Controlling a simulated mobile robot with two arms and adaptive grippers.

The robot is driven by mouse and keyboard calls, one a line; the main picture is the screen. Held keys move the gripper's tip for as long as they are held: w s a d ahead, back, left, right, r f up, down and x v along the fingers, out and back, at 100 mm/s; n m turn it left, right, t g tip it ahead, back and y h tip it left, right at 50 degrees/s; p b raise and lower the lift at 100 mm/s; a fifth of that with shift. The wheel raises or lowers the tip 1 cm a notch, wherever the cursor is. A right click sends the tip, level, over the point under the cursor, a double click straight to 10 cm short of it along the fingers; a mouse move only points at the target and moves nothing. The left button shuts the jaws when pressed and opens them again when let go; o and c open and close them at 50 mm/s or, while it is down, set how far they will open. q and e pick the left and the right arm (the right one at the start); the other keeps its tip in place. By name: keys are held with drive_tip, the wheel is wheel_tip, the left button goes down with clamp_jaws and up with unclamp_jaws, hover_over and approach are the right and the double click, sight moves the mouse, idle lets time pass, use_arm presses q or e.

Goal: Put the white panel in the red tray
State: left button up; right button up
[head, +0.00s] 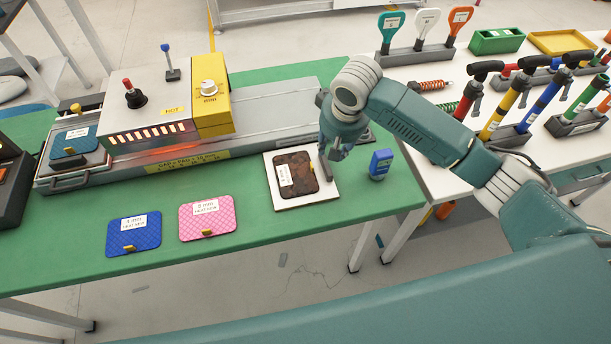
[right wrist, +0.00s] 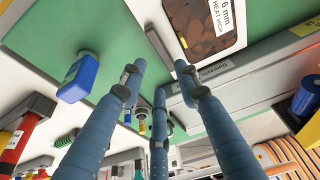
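I see no loose white panel and no red tray. The nearest match is a square white board (head: 306,203) on the green table, with a dark brown patterned panel (head: 296,176) labelled 6 mm lying on it. A grey bar (head: 326,169) stands at the board's right edge. My right gripper (head: 337,150) points down by the bar and the board's upper right corner. In the right wrist view my right gripper (right wrist: 161,75) has its fingers spread, with the bar (right wrist: 161,48) seen beyond them, and no held object shows. My left gripper is out of view.
A blue panel (head: 134,233) and a pink panel (head: 207,217) lie at the table's front. A heater machine (head: 150,110) fills the back left. Green (head: 497,41) and yellow (head: 562,42) trays sit on the white table.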

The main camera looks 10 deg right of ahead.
sight(328, 163)
drive_tip(key=x, duration=0.4)
drive_tip(key=shift+d, duration=0.25)
drive_tip(key=x, duration=0.1)
drive_tip(key=p+x, duration=0.1)
drive_tip(key=x, duration=0.1)
drive_tip(key=p+x, duration=0.1)
drive_tip(key=shift+s+a+f, duration=0.1)
drive_tip(key=shift+a+f, duration=0.15)
drive_tip(key=shift+a, duration=0.1)
drive_tip(key=shift+f, duration=0.45)
drive_tip(key=shift+c, duration=0.5)
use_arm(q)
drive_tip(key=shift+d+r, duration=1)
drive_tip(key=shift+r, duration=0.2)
use_arm(e)
drive_tip(key=shift+r, duration=0.1)
clamp_jaws()
